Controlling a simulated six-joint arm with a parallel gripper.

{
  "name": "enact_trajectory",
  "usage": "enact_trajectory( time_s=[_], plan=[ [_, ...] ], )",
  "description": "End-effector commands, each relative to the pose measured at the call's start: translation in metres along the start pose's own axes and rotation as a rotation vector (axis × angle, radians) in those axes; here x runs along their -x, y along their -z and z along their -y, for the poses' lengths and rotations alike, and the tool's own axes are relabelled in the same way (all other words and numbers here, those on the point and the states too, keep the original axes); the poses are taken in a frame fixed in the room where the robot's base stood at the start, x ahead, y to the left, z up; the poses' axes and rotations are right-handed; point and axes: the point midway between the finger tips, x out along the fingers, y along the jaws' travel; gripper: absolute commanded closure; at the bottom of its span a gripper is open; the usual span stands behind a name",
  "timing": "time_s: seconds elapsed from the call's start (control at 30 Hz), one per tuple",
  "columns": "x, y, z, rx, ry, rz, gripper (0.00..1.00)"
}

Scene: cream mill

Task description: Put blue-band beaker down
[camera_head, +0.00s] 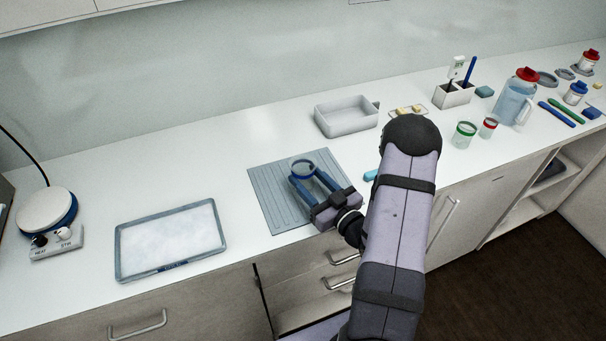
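The blue-band beaker (302,166) is a small clear cup with a blue ring at its rim. It appears upright over the grey ribbed mat (266,196); I cannot tell whether its base touches the mat. My gripper (306,181) reaches in from the lower right. Its two blue fingers lie on either side of the beaker and appear shut on it. The fingers hide the beaker's lower part.
A framed white tray (123,252) and a hotplate (47,211) are at left. An empty bin (346,129) stands behind the mat. Green-band (464,136) and red-band (488,128) beakers and a red-lidded jug (516,99) are at right. Counter between tray and mat is clear.

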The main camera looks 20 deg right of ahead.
Motion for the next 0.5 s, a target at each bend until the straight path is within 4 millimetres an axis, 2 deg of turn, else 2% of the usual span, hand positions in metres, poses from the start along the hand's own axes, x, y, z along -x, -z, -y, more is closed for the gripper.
enact_trajectory(
  time_s=[0.07,0.1,0.5],
  plan=[
    [0.0001,0.0001,0.0,0.0,0.0,0.0,0.79],
    [0.0001,0.0004,-0.0001,0.0,0.0,-0.001,0.82],
    [0.0,0.0048,-0.0002,0.001,0.0,-0.001,0.82]
  ],
)
